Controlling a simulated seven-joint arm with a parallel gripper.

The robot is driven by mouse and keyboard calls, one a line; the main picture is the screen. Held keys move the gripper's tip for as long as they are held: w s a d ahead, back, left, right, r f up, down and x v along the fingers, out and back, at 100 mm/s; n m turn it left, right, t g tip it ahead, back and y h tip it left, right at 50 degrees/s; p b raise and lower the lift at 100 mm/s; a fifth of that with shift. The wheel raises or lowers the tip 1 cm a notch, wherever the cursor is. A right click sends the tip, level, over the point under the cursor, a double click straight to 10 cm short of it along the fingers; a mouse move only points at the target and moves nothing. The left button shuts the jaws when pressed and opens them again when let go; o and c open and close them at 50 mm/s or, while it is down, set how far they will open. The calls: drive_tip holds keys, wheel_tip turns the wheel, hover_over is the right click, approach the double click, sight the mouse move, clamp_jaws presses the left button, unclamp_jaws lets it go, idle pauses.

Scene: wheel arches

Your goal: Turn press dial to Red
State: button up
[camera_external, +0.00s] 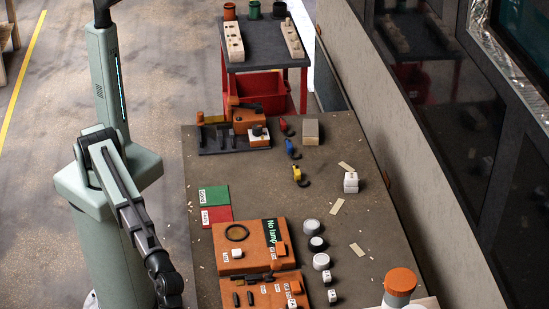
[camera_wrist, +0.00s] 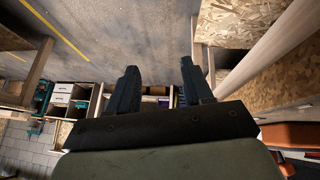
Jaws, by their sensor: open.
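An orange press-like device (camera_external: 250,120) stands on a dark base at the back left of the workbench. A small white block with dark marks (camera_external: 258,133) sits at its front; I cannot tell whether this is the dial or where it points. My gripper (camera_wrist: 158,78) is open and empty in the wrist view, its two dark fingers apart. The wrist view shows floor and wooden shelving, not the press. In the external view my arm hangs left of the bench, well apart from the press; its fingers cannot be made out there.
Orange panels (camera_external: 262,245), green (camera_external: 214,195) and red (camera_external: 217,214) squares lie on the bench (camera_external: 250,172). Red (camera_external: 283,125), blue (camera_external: 291,149) and yellow (camera_external: 298,174) pieces lie right of the press. An orange-topped cylinder (camera_external: 400,282) stands front right. A red-legged cart (camera_external: 264,62) is behind.

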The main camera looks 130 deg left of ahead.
drive_tip(key=w+a+r+m+t, duration=0.1)
drive_tip(key=w+a+r, duration=0.15)
drive_tip(key=r, duration=0.35)
drive_tip(key=w+a+r+t, duration=0.1)
drive_tip(key=w+r, duration=0.2)
drive_tip(key=r, duration=0.4)
drive_tip(key=w+a+r+y, duration=0.1)
drive_tip(key=w+a+r, duration=0.2)
drive_tip(key=a+r, duration=0.35)
drive_tip(key=s+a+n+g+y, duration=0.2)
drive_tip(key=a+n, duration=0.5)
drive_tip(key=a, duration=2.9)
drive_tip(key=s+a+r+n+y, duration=0.15)
drive_tip(key=s+a, duration=0.25)
drive_tip(key=a, duration=0.4)
drive_tip(key=s+a+n+y, duration=0.1)
drive_tip(key=s+a+n, duration=0.25)
drive_tip(key=a, duration=0.55)
wheel_tip(320, 180, up, 2)
drive_tip(key=n+g, duration=0.3)
drive_tip(key=n, duration=0.9)
hover_over(258, 127)
wheel_tip(258, 127, down, 13)
drive_tip(key=shift+r, duration=0.1)
